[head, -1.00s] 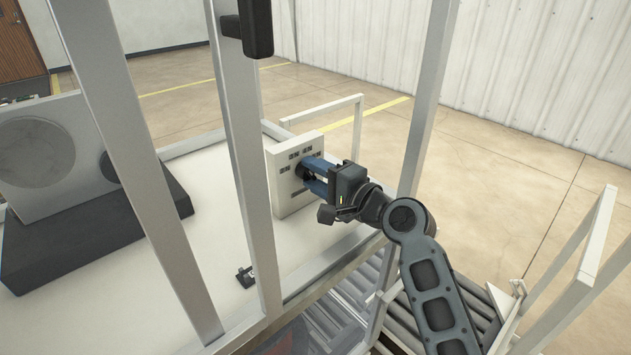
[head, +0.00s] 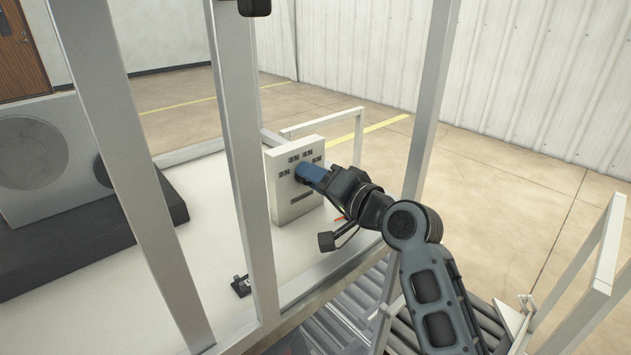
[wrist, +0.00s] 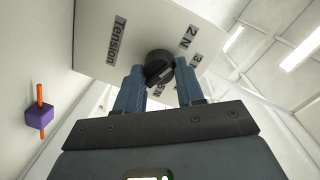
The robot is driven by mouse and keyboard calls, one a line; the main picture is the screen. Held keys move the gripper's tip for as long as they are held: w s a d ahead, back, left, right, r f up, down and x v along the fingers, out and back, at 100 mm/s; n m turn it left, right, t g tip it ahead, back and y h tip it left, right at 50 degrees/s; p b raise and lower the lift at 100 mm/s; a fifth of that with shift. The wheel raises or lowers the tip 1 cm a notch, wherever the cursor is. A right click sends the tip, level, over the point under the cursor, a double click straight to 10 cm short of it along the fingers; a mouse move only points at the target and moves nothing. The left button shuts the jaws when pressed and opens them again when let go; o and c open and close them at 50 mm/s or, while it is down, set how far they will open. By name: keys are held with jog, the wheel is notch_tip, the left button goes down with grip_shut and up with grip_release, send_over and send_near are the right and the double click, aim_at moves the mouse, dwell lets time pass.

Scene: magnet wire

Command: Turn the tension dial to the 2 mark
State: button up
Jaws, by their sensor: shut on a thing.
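The white tension panel (head: 292,208) stands upright on the white table and bears several dark labels. In the wrist view the panel (wrist: 95,60) shows the word Tension, and a 2 N label (wrist: 186,36) lies just beyond the dial, with a partly cut 3 label beside it. The round black dial (wrist: 158,58) has a ridged grip. My gripper (wrist: 160,78) is shut on the dial, one blue finger on each side. In the head view my gripper (head: 306,174) reaches the panel face from the right and hides the dial. Which mark the dial points to is unclear.
Upright grey frame posts (head: 246,170) stand between the head camera and the panel. A grey machine (head: 50,165) on a dark base is at the left. A small black fixture (head: 241,286) lies near the table's front edge. A purple block (wrist: 39,116) with an orange rod shows in the wrist view.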

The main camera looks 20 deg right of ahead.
dwell(0.4)
jog(key=o, duration=1)
jog(key=shift+b+v, duration=0.35)
jog(key=shift+v, duration=3.6)
